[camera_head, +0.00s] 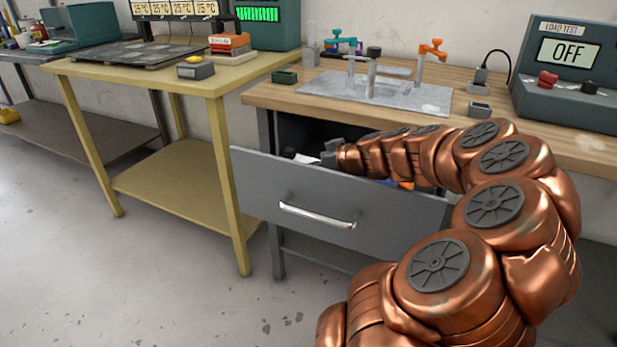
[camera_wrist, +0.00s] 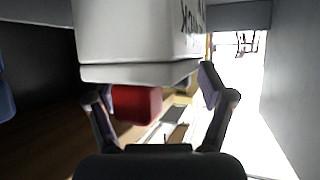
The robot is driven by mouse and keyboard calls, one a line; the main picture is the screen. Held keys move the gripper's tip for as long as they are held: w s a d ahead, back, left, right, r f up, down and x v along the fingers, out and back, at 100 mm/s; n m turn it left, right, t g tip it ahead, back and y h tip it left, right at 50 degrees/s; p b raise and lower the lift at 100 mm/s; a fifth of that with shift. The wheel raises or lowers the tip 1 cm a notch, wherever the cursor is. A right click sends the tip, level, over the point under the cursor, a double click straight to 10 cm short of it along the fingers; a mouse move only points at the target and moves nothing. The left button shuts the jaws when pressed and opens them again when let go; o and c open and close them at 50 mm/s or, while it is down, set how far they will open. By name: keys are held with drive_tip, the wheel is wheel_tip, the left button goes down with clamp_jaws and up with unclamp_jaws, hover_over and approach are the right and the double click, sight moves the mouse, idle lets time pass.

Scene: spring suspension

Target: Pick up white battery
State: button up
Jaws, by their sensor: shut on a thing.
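The white battery (camera_wrist: 140,40) is a large white block with dark lettering on its right side, close up at the top of the wrist view. My gripper (camera_wrist: 153,88) is shut on it, with one dark finger on each side of its lower end. In the head view my gripper (camera_head: 328,153) is down inside the open grey drawer (camera_head: 330,205), behind its front panel. A small white patch (camera_head: 303,157) shows just left of the fingertips; I cannot tell if it is the battery. The drawer front hides most of the contents.
A red block (camera_wrist: 137,103) is between my fingers, below the battery; whether it touches is unclear. The drawer wall (camera_wrist: 285,80) is close on the right. Above the drawer is the wooden bench top (camera_head: 285,98) with a metal plate and clamps. A yellow table (camera_head: 150,75) stands left.

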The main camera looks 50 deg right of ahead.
drive_tip(key=shift+f, duration=0.1)
drive_tip(key=c, duration=0.3)
